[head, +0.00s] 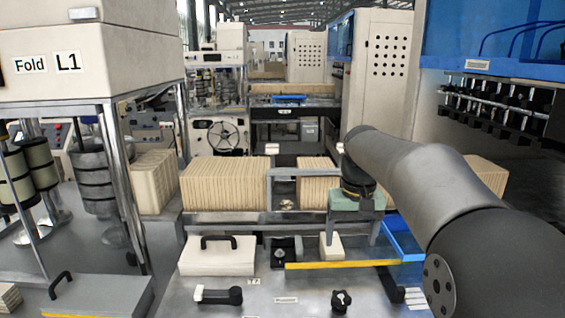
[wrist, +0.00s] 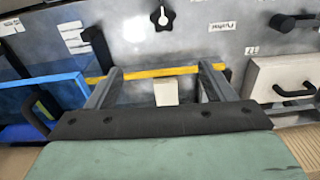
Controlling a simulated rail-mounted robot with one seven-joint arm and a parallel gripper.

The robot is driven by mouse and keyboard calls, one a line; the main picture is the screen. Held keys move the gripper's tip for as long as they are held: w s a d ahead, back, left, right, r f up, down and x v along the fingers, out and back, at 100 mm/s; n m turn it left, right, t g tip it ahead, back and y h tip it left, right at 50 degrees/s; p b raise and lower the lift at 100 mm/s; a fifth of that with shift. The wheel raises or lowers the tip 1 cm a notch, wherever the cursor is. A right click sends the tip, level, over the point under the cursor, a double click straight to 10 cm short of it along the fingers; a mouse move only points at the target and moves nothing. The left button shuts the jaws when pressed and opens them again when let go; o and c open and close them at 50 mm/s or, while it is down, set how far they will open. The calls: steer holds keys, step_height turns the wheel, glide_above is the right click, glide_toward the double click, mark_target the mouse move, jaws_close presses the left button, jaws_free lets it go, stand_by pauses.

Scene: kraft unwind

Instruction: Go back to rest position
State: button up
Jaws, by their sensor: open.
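My gripper (head: 352,243) hangs over the grey metal panel (head: 190,280) in front of the row of kraft stacks, with its fingers pointing down. In the wrist view, my gripper (wrist: 160,70) has its two fingers wide apart with nothing held between them. A small cream block (wrist: 166,92) shows beyond the gap between the fingers. The block (head: 331,248) also shows beside the left finger in the head view. My arm reaches in from the right and hides part of the stacks.
A yellow strip (head: 330,265) crosses the panel below the fingers. A blue tray (head: 405,240) lies to the right. A cream box with a black handle (head: 215,258) sits to the left. Black knobs (head: 341,300) stand at the front. Kraft stacks (head: 222,185) line the back.

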steer(key=s+f, duration=0.7)
steer(key=s, duration=0.6)
steer(key=s+f+b, duration=0.1)
steer(key=s+f, duration=0.7)
steer(key=s, duration=0.6)
steer(key=shift+a+f, duration=0.2)
